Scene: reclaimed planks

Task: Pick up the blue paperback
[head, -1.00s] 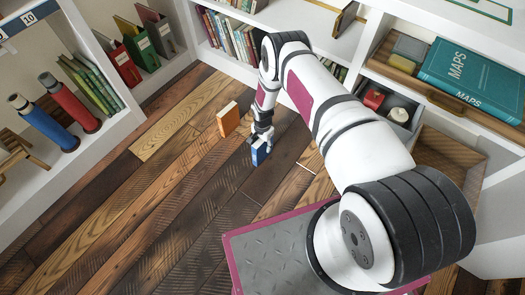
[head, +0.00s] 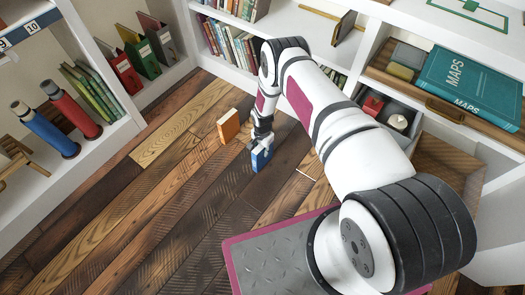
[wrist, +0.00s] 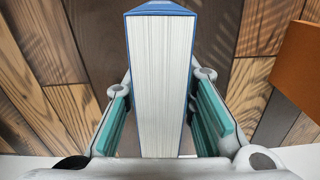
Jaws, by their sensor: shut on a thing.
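The blue paperback (head: 261,161) is upright over the plank floor in the head view, at the end of my arm. In the wrist view the blue paperback (wrist: 160,85) shows its white page edges, with blue cover along its sides. My gripper (head: 262,146) comes down on it from above. In the wrist view my gripper (wrist: 162,115) has one teal-padded finger on each side of the book and is shut on it. I cannot tell whether the book's bottom edge is clear of the floor.
An orange book (head: 228,126) stands just left of the blue one; its edge shows in the wrist view (wrist: 300,70). Shelves with books and binders (head: 140,55) stand at left and back. An open drawer (head: 392,120) is at right. The left floor is clear.

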